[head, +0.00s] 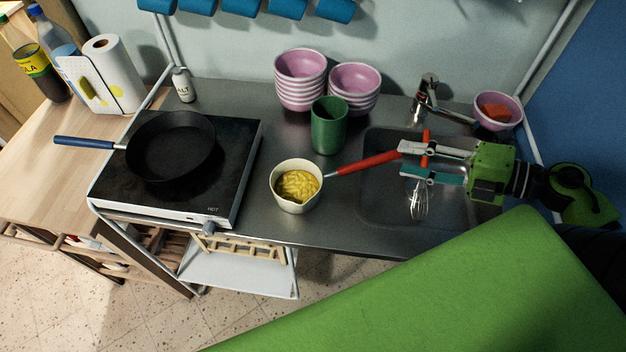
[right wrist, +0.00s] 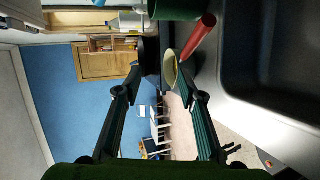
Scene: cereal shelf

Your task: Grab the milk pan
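The milk pan (head: 284,204) is cream-coloured with a red handle (head: 362,163) pointing right toward the sink, and holds yellow food. It stands on the steel counter, left of the sink. My right gripper (head: 402,160) is open and empty over the sink, its fingers pointing left, close to the handle's free end. In the right wrist view the pan (right wrist: 169,66) shows beyond the open fingers, and the red handle (right wrist: 199,36) slants away to the upper right, not clasped. My left gripper is not in view.
A green cup (head: 328,126) stands behind the pan, with stacked pink bowls (head: 300,80) farther back. A black frying pan (head: 170,146) sits on the hot plate to the left. A whisk (head: 419,202) is in the sink below my right gripper, near the faucet (head: 428,90).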

